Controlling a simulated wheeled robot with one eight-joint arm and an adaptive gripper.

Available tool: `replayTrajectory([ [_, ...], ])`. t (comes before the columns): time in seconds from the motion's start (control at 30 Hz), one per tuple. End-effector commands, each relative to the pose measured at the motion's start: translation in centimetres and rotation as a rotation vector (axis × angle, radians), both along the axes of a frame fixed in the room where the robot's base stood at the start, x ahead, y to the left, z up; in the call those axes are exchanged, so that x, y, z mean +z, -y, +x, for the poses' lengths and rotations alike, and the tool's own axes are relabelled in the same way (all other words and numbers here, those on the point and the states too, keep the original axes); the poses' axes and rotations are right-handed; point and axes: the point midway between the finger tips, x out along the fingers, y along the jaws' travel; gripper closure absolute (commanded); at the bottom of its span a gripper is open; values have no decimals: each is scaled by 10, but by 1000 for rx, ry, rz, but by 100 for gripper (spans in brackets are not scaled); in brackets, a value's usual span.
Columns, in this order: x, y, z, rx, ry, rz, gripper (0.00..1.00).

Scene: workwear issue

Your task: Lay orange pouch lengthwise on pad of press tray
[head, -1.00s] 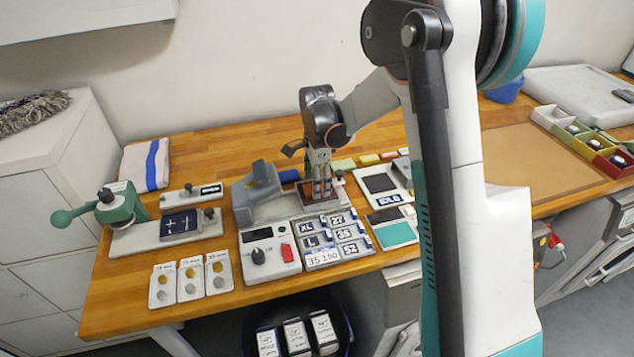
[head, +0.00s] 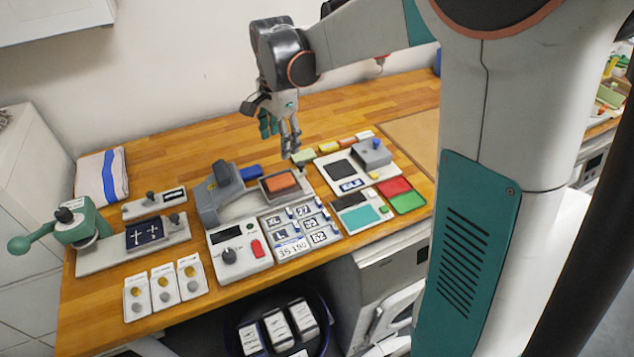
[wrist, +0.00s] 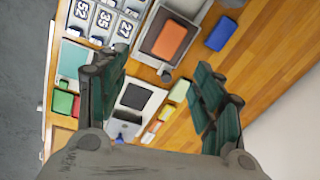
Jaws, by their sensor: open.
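The orange pouch (head: 281,183) lies flat in the press tray (head: 302,190), on its dark pad. It also shows in the wrist view (wrist: 170,40), with the tray's dark pad (wrist: 150,34) bare beside it. The pouch's sides look roughly in line with the tray's sides. My gripper (head: 291,151) is open and empty, above and a little behind the tray, apart from the pouch. In the wrist view its fingers (wrist: 160,78) stand wide apart with nothing between them.
The grey press (head: 208,200) stands left of the tray. A blue pouch (head: 251,173) lies just behind the tray, and several small coloured pieces (head: 328,147) lie to its right. A control box (head: 238,252) and size labels (head: 290,230) are in front. The back of the bench is clear.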

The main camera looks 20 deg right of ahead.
Motion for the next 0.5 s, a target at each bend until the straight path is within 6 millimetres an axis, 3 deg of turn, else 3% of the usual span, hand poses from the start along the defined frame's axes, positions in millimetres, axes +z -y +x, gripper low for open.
replayTrajectory([
  [0.2,37,0,-52,253,103,-39,39],
  [0.5,64,0,-122,597,235,-135,39],
])
